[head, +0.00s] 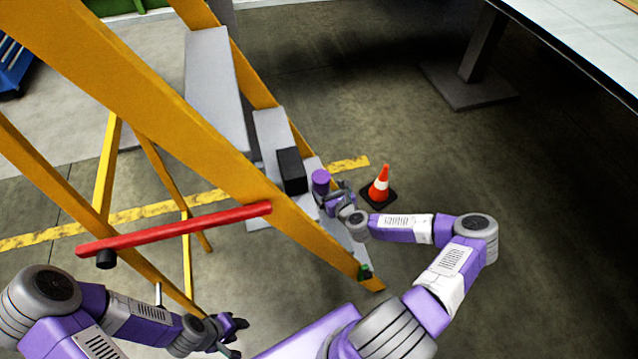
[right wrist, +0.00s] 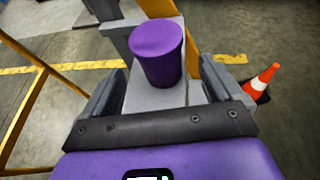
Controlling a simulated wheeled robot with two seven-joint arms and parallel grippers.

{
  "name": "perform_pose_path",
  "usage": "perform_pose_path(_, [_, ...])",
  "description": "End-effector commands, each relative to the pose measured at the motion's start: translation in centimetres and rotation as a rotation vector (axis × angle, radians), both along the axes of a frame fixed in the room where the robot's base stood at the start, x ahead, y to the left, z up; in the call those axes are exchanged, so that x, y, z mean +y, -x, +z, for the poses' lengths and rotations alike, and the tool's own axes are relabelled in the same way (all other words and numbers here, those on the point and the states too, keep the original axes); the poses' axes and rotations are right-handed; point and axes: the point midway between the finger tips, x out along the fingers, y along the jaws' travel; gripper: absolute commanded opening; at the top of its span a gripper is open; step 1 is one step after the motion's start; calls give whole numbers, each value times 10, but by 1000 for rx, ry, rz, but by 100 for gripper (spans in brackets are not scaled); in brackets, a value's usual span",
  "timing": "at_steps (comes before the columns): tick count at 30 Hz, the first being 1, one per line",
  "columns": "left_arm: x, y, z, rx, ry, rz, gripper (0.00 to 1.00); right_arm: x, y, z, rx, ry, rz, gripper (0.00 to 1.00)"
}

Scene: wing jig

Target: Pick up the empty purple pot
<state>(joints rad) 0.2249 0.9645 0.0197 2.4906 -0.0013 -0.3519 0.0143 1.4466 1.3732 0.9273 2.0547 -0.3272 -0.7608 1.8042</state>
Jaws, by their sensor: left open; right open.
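The purple pot (head: 321,181) stands upright on a grey step (head: 307,197) of the yellow ladder, beside a black box (head: 292,170). In the right wrist view the pot (right wrist: 157,52) is ahead of and between the fingers. Its closed-looking purple end faces me, so I cannot see into it. My right gripper (head: 331,198) is open and close to the pot; the wrist view shows its fingers (right wrist: 160,92) apart on either side, with contact not clear. My left gripper (head: 236,337) is open and empty at the lower left, away from the pot.
The yellow ladder (head: 180,110) with a red bar (head: 175,229) stands between my arms. An orange and white cone (head: 379,186) is on the floor right of the pot. A table (head: 590,40) is at the upper right. Open floor lies on the right.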

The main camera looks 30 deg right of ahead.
Motion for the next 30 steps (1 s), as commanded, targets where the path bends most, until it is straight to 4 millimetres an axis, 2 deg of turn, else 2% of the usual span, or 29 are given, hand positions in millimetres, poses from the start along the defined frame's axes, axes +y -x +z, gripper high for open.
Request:
perform_pose_path(12, [0,0,-25,0,0,0,43,-3,-52,-22,-1,1,1,93])
perform_pose_path(21, [0,0,-26,0,0,0,43,-4,-58,-23,0,-1,1,93])
perform_pose_path(23, [0,0,-26,0,0,0,43,-4,-58,-23,0,-1,1,87])
perform_pose_path(30, [0,0,-26,0,0,0,43,-4,-58,-23,0,0,1,50])
